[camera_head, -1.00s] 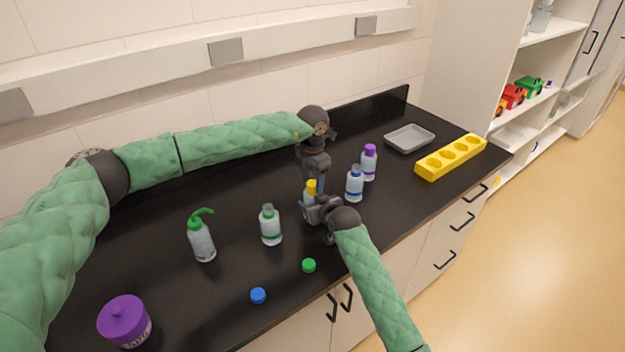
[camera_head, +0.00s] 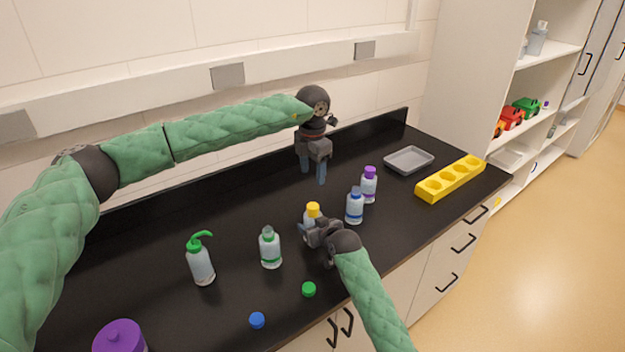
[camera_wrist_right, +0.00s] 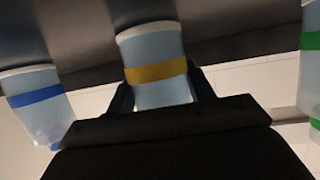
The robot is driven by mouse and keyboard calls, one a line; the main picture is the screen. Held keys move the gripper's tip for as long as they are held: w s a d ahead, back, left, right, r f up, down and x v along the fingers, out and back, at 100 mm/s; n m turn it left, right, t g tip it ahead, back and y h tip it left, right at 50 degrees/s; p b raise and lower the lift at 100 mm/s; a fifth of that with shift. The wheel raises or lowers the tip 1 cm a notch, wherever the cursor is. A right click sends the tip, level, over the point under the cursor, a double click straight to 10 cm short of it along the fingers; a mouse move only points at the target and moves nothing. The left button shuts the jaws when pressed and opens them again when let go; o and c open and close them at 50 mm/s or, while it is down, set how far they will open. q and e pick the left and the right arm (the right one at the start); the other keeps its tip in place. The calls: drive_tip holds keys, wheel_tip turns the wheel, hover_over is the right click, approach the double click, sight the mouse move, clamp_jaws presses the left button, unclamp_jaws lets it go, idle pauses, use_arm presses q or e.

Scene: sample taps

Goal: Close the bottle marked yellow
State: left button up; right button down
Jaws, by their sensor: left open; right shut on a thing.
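The bottle marked yellow (camera_head: 309,219) stands on the black counter with a yellow cap (camera_head: 313,209) on its top. In the right wrist view the bottle (camera_wrist_right: 158,92) with its yellow band is between the fingers. My right gripper (camera_head: 308,229) is shut on this bottle's body and partly hides it. My left gripper (camera_head: 313,179) is open and empty, pointing down above the counter behind the bottle, clear of the cap. How tightly the cap sits cannot be told.
An uncapped green-banded bottle (camera_head: 269,248) and a green spout bottle (camera_head: 201,262) stand left. Loose blue (camera_head: 257,320) and green (camera_head: 309,289) caps lie in front. A grey tray (camera_head: 409,160) and yellow rack (camera_head: 451,180) stand right.

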idle(0.3)
drive_tip(key=shift+c, duration=2.4)
unclamp_jaws()
drive_tip(key=shift+s, duration=0.1)
drive_tip(key=shift+s+d+b, duration=0.2)
drive_tip(key=shift+s+b, duration=0.05)
drive_tip(key=shift+b, duration=0.05)
drive_tip(key=b+v, duration=0.2)
drive_tip(key=v, duration=0.4)
drive_tip(key=shift+s+d+r, duration=0.25)
drive_tip(key=shift+s+r, duration=0.1)
drive_tip(key=shift+f, duration=0.1)
